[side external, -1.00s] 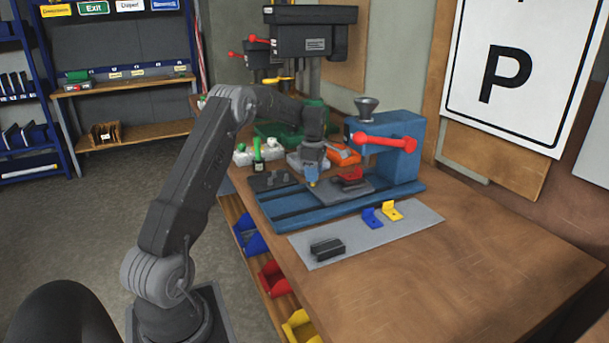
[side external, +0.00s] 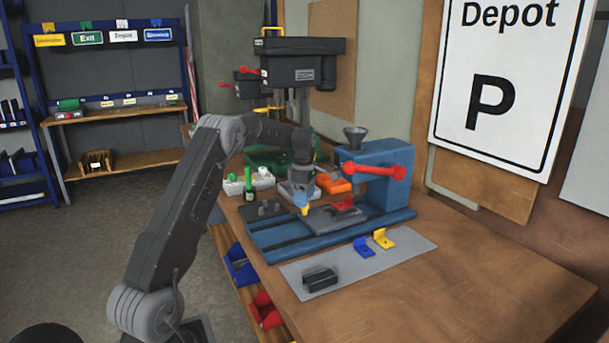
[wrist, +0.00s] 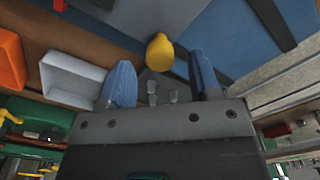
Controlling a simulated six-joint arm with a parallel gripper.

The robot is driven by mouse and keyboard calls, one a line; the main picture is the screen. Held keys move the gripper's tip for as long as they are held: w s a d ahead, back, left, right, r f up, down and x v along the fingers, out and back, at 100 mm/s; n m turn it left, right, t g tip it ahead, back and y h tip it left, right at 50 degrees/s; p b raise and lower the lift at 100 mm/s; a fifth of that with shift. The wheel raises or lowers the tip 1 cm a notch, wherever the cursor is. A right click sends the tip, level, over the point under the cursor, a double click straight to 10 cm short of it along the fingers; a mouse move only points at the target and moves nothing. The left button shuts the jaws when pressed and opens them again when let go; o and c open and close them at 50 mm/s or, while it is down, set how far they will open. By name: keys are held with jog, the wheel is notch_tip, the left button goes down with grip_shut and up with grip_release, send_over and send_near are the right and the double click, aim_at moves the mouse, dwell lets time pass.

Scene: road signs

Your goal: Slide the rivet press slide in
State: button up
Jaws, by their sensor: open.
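The blue rivet press (side external: 392,170) stands on the bench with a red lever (side external: 375,171) and a funnel on top. Its grey slide plate (side external: 340,222) sits on the blue rail base, with a red part (side external: 343,203) on it. A yellow knob (side external: 304,210) is at the slide's left end. My gripper (side external: 302,198) is pointed down over the knob. In the wrist view my gripper's blue fingers (wrist: 163,75) are apart, with the yellow knob (wrist: 160,52) between and near their tips. I cannot tell whether they touch it.
A grey mat (side external: 352,266) in front holds a black block (side external: 320,279), a blue bracket (side external: 364,247) and a yellow bracket (side external: 383,238). An orange part (side external: 333,183) is behind the gripper. The bench's right side is clear.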

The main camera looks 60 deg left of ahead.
notch_tip(320, 180, up, 12)
dwell(0.3)
jog(key=shift+f, duration=0.1)
jog(key=shift+c, duration=0.4)
jog(key=shift+s, duration=0.15)
jog(key=shift+c, duration=0.7)
jog(key=shift+s+a+n, duration=0.1)
jog(key=shift+s+n, duration=0.2)
jog(key=shift+n, duration=0.1)
jog(key=shift+c, duration=0.7)
jog(key=s+f+n+t, duration=0.1)
jog(key=s+n, duration=0.2)
jog(key=s+d+f+n+t, duration=0.1)
jog(key=s+n, duration=0.2)
jog(key=s+f+n+t, duration=0.1)
jog(key=s+n+t, duration=0.1)
jog(key=s+n, duration=0.2)
jog(key=shift+d+y, duration=0.3)
jog(key=shift+d, duration=0.05)
grip_shut()
jog(key=x, duration=0.9)
jog(key=shift+f, duration=0.25)
jog(key=w, duration=0.3)
jog(key=shift+w+a+f, duration=0.15)
jog(key=shift+a+f, duration=0.05)
jog(key=shift+f, duration=0.1)
jog(key=shift+w+a, duration=0.1)
jog(key=shift+w, duration=0.4)
